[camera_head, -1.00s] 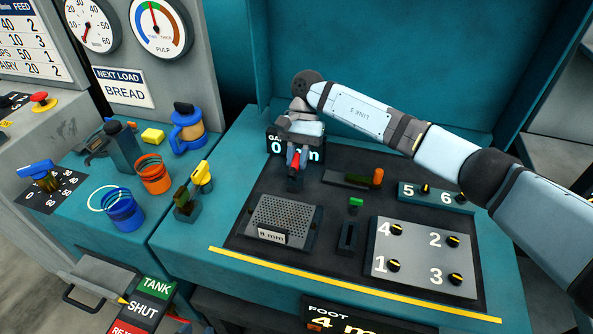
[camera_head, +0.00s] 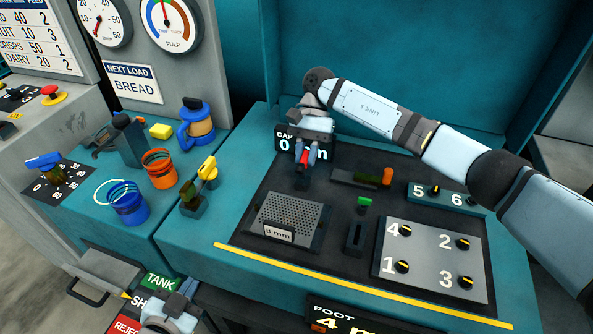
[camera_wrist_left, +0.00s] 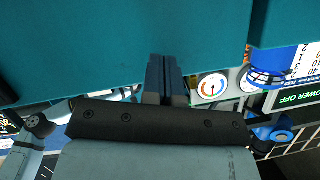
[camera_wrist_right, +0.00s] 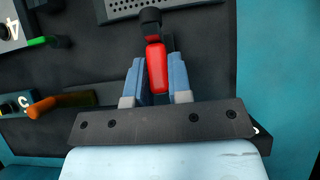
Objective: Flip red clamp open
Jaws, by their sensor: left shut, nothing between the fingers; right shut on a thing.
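The red clamp (camera_head: 304,158) stands on the dark panel near the back of the bench in the head view, just in front of the digital display. My right gripper (camera_head: 306,152) reaches over it from the right. In the right wrist view the clamp's red handle (camera_wrist_right: 157,68) lies between the two blue fingers of my right gripper (camera_wrist_right: 158,82), which is shut on it. The handle ends at a dark pivot block. My left gripper (camera_wrist_left: 168,62) is shut and empty in the left wrist view. Its arm shows low at the left in the head view.
A perforated plate (camera_head: 292,212) marked 8 mm, a green-topped lever (camera_head: 364,201), an orange-handled lever (camera_head: 387,176) and a numbered knob panel (camera_head: 436,262) surround the clamp.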

